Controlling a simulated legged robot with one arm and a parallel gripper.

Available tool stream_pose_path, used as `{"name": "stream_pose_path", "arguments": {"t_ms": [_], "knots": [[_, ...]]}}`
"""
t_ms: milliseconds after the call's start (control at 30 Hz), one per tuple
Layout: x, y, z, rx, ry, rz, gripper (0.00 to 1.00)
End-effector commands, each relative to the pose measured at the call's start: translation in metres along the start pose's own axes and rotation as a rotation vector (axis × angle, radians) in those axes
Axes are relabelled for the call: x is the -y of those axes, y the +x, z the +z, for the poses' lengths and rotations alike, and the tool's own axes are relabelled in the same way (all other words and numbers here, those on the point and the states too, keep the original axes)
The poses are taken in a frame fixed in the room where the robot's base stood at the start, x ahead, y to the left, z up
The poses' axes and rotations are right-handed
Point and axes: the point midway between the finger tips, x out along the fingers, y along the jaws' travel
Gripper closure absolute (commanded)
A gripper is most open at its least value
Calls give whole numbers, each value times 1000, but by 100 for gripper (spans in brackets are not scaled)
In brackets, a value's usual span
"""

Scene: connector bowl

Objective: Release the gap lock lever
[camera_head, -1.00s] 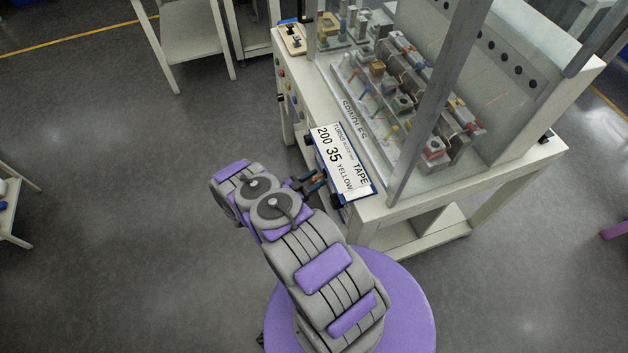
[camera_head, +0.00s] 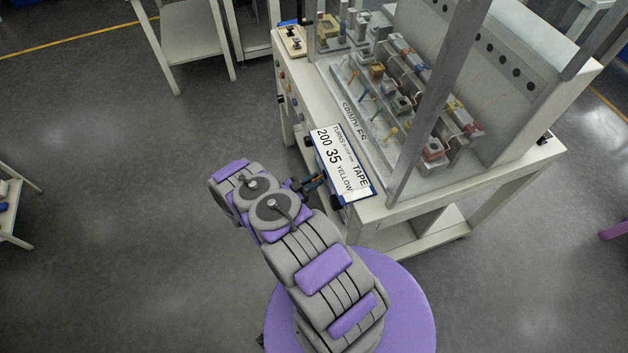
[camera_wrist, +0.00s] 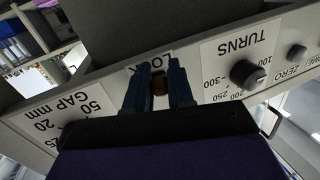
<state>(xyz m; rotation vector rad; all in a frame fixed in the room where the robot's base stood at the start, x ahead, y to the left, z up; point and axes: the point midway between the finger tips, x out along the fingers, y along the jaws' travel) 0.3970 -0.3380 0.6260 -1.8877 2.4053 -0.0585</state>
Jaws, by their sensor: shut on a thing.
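The gap lock lever (camera_wrist: 160,84) is a small reddish-brown piece under the upside-down "LOCK" label on the machine's front panel in the wrist view. Most of it is hidden between my fingers. My gripper (camera_wrist: 160,82) is shut on it, one dark blue finger on each side. In the head view my gripper (camera_head: 313,182) is at the front panel of the machine, beside the blue-edged sign board, and the lever cannot be made out there.
A "TURNS" dial with a black knob (camera_wrist: 247,74) is right of my fingers, with a smaller zero knob (camera_wrist: 297,52) beyond. A "GAP mm" scale (camera_wrist: 62,118) is on the left. The sign board (camera_head: 343,163) overhangs near my gripper. Open floor lies left.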

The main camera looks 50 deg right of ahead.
Motion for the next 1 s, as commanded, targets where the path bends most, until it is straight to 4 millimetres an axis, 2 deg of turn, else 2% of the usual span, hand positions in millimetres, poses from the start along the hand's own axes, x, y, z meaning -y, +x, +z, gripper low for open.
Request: {"name": "stream_pose_path", "arguments": {"t_ms": [267,533,1000], "knots": [[4,-6,-15,171,46,9,100],[5,-8,-26,415,113,30,100],[6,-5,-43,799,219,57,100]]}}
